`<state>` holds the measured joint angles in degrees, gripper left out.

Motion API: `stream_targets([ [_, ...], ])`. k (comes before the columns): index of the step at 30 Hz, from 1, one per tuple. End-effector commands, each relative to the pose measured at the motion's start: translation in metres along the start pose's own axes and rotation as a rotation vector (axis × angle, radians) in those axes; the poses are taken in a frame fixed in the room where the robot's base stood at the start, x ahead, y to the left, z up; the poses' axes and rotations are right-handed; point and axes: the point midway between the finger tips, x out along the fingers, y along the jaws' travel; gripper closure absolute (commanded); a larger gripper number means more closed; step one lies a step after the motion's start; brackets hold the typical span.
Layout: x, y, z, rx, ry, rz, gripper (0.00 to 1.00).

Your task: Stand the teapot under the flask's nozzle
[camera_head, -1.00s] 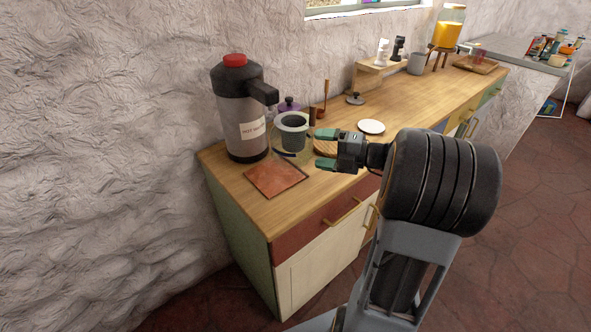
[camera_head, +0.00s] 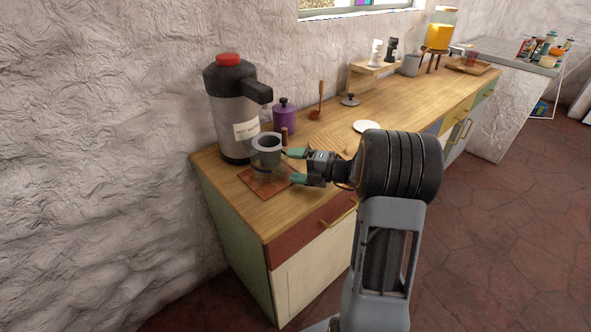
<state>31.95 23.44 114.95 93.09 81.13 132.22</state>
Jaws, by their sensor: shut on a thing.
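The teapot (camera_head: 266,158) is a grey, lidless pot with a dark open top. It is upright in front of the flask (camera_head: 233,118), low over the back of the reddish tile (camera_head: 262,190). I cannot tell whether it touches the tile. The flask is tall, grey and black, with a red top and a label. Its black nozzle (camera_head: 259,93) juts right, above the teapot's opening; exact alignment is unclear. My gripper (camera_head: 294,166), with green fingertips, is at the teapot's right side and shut on it. The grasped part is hard to make out.
A purple canister (camera_head: 284,119) stands behind the teapot, with a small dark jar (camera_head: 284,136) near it. The counter's front left edge is close to the tile.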

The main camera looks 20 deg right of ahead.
Motion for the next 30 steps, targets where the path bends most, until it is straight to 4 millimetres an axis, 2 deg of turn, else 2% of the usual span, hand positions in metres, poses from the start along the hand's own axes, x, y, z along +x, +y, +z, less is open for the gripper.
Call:
stream_targets([
  [2,0.000,-0.005,0.000,-0.001,0.000,0.003,0.52],
  [14,0.000,-0.008,0.000,-0.002,-0.001,0.003,0.52],
  [15,0.000,-0.009,0.000,-0.001,0.000,0.001,0.14],
  [18,0.000,-0.009,0.000,-0.001,0.000,0.001,0.05],
  [27,0.000,-0.006,0.000,-0.002,0.000,0.000,0.05],
  [30,-0.012,-0.005,0.001,0.001,-0.004,0.000,0.05],
])
